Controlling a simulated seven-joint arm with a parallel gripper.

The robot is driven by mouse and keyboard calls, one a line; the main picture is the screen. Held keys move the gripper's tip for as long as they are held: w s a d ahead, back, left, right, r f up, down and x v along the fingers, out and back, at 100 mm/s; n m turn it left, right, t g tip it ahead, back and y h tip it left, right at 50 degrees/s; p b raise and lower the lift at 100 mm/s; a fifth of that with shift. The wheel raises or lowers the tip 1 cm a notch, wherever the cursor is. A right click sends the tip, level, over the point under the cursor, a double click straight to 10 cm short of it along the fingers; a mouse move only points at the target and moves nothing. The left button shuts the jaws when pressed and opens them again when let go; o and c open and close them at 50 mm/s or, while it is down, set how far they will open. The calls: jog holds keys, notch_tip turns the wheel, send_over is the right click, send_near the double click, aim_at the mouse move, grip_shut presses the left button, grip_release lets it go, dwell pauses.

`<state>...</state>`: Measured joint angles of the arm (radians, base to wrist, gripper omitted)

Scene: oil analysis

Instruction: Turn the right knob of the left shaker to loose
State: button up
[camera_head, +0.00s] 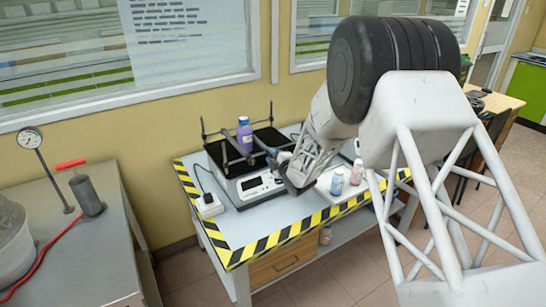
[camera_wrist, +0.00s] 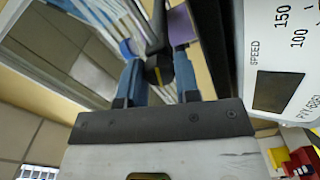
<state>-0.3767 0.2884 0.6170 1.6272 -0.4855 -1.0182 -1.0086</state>
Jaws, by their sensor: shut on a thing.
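The left shaker (camera_head: 262,186) stands on the table with a white front panel and a dark platform framed by bars. A purple bottle (camera_head: 244,133) stands upright on the platform; part of it shows in the wrist view (camera_wrist: 182,26). My gripper (camera_head: 274,157) is at the right side of this shaker. In the wrist view my gripper's blue fingers (camera_wrist: 158,68) are closed around the black right knob (camera_wrist: 157,66) at the end of a dark bar. The wrist view also shows the shaker's panel with speed markings (camera_wrist: 281,60). The knob is hidden in the head view.
The striped front table edge (camera_head: 290,230) is clear.

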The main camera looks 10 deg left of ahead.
jog(key=shift+n, duration=1.7)
jog(key=o, duration=0.9)
jog(key=shift+s+d, duration=0.1)
jog(key=v, duration=0.7)
jog(key=shift+s+d, duration=0.2)
